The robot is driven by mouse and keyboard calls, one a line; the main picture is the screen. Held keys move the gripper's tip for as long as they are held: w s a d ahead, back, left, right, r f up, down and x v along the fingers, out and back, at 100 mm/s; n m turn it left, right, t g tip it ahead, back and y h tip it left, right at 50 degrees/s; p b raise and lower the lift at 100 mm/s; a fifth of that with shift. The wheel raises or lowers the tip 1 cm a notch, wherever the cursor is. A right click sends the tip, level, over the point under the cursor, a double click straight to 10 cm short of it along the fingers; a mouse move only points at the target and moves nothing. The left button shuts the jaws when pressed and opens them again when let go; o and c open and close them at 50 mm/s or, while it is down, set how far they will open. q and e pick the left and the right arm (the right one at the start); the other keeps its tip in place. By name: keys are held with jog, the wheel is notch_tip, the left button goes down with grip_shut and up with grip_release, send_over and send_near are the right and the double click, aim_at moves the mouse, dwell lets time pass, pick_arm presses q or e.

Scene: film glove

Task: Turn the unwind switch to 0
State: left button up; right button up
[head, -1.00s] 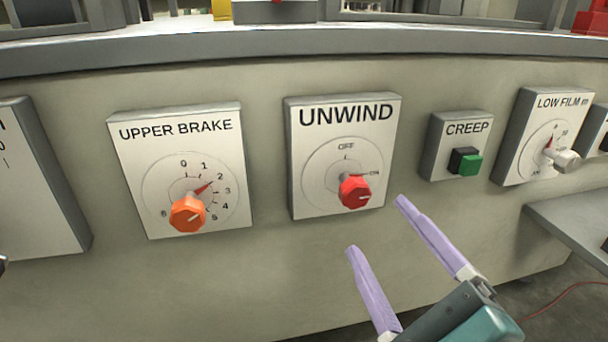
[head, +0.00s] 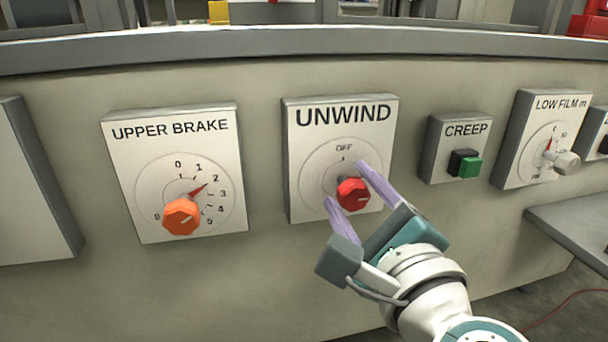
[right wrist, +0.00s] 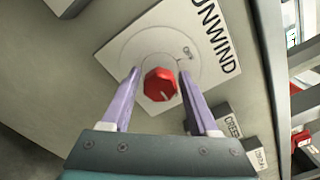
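The unwind switch is a red knob (head: 353,195) on a white plate (head: 302,206) headed UNWIND. The plate reads OFF at the top of the dial; no 0 is legible. The ON mark at the right is covered by a finger. My right gripper (head: 346,184) is open, its two lilac fingers on either side of the knob. In the right wrist view, the knob (right wrist: 160,86) sits between the fingers (right wrist: 158,73) with a gap visible on each side. The white line on the knob slants to the upper right. My left gripper is out of view.
Left of the switch is the UPPER BRAKE plate (head: 130,210) with an orange knob (head: 181,217). To the right are the CREEP box (head: 440,165) with a green button (head: 470,167) and the LOW FILM dial (head: 525,170). A grey ledge (head: 575,235) juts out at lower right.

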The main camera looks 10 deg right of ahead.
grip_shut()
jog(key=shift+n, duration=0.3)
jog(key=n+p, duration=0.1)
jog(key=n, duration=0.1)
jog(key=shift+r+n+p, duration=0.1)
jog(key=shift+n+p, duration=0.2)
jog(key=n+p, duration=0.2)
jog(key=n, duration=0.3)
jog(key=n+p, duration=0.2)
jog(key=n, duration=0.3)
jog(key=shift+n, duration=0.4)
jog(key=n+p, duration=0.1)
jog(key=n, duration=0.2)
jog(key=shift+n, duration=0.5)
